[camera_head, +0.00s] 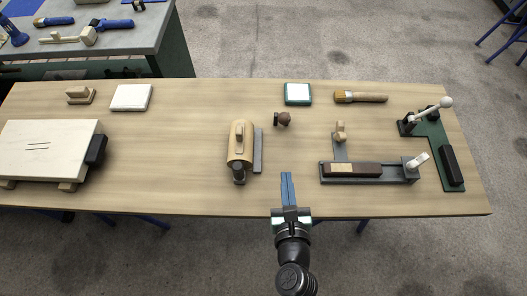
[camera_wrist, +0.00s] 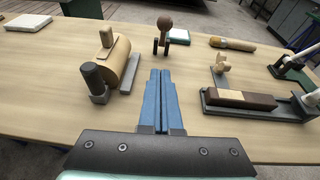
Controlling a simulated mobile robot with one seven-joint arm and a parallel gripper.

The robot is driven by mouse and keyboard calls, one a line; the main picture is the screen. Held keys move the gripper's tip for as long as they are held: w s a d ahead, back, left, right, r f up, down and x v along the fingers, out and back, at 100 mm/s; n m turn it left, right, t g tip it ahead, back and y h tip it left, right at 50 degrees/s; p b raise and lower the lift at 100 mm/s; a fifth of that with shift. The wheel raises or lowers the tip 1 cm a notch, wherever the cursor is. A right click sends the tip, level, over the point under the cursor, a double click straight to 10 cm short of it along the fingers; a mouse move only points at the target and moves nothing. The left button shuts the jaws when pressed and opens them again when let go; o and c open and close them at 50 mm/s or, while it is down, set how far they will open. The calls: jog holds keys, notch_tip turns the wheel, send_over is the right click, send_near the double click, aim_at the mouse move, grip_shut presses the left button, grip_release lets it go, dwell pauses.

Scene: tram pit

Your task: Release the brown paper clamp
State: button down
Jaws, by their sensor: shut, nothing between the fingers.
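My gripper (camera_head: 287,174) is shut and empty, its two blue fingers together over the table's front edge; they also show in the wrist view (camera_wrist: 161,74). No thing is plainly marked as the brown paper clamp, and I see no paper sheet for certain. To the right stands a grey fixture (camera_head: 410,176) with a cream and dark brown bar (camera_head: 365,169) and a pale lever (camera_head: 418,160) tilted up at its right end. Further right is a green-based fixture (camera_head: 436,143) with a white-knobbed lever (camera_head: 445,102) tilted up and a dark block (camera_head: 451,162). My gripper touches neither.
A wooden cylinder device (camera_head: 241,142) stands left of my gripper. A large pale block (camera_head: 48,147) is at far left. The table between is clear.

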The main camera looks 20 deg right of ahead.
jog(key=p, duration=0.2)
send_near(283, 118)
jog(key=w+d+f, duration=0.1)
jog(key=w+f, duration=0.4)
jog(key=shift+d, duration=0.35)
